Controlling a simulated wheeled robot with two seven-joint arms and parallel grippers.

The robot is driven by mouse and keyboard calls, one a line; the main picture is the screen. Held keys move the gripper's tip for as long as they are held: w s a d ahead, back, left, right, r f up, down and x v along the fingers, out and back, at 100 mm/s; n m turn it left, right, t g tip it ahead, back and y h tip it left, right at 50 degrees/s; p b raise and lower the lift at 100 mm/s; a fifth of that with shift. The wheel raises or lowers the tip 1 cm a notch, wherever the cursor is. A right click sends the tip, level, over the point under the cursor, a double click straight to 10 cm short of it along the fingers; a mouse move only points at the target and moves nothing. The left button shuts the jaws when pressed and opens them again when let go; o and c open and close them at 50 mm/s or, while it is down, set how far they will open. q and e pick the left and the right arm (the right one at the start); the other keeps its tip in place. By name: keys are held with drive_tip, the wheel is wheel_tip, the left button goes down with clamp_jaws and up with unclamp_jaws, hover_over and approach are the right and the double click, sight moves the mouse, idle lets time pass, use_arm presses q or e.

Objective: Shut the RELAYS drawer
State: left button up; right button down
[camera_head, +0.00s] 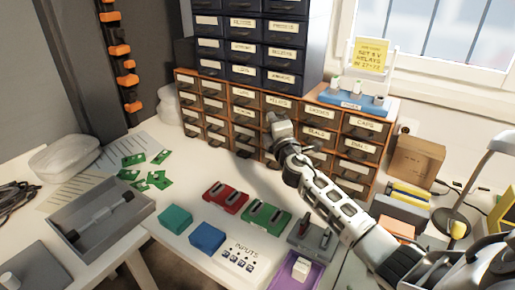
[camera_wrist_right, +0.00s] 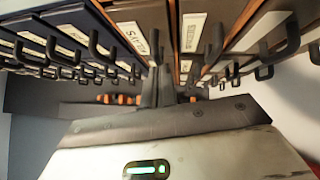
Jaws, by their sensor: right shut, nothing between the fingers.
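The RELAYS drawer (camera_head: 279,102) is in the top row of the orange-brown drawer cabinet, near its middle, with a pale label. Its label also shows at a slant in the right wrist view (camera_wrist_right: 133,37). My right gripper (camera_head: 274,121) is just in front of the cabinet, below that label, and covers part of the drawer fronts there. In the right wrist view its fingers (camera_wrist_right: 160,85) are together and empty, close to the drawer fronts and their dark handles. I cannot tell how far the drawer stands out or whether the fingers touch it. My left gripper is not in view.
Dark blue drawers (camera_head: 245,48) stand on top of the cabinet. A blue tray (camera_head: 352,101) with small parts sits at its right top. A cardboard box (camera_head: 415,160) stands right of it. Red (camera_head: 226,197) and green (camera_head: 266,215) modules lie on the table before it.

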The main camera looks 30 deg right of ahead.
drive_tip(key=shift+d+r, duration=0.25)
drive_tip(key=shift+d, duration=0.3)
drive_tip(key=s+a+f, duration=0.2)
drive_tip(key=s+a, duration=0.5)
drive_tip(key=s, duration=0.4)
drive_tip(key=shift+f+b, duration=0.3)
drive_tip(key=shift+b, duration=0.05)
drive_tip(key=shift+a, duration=0.15)
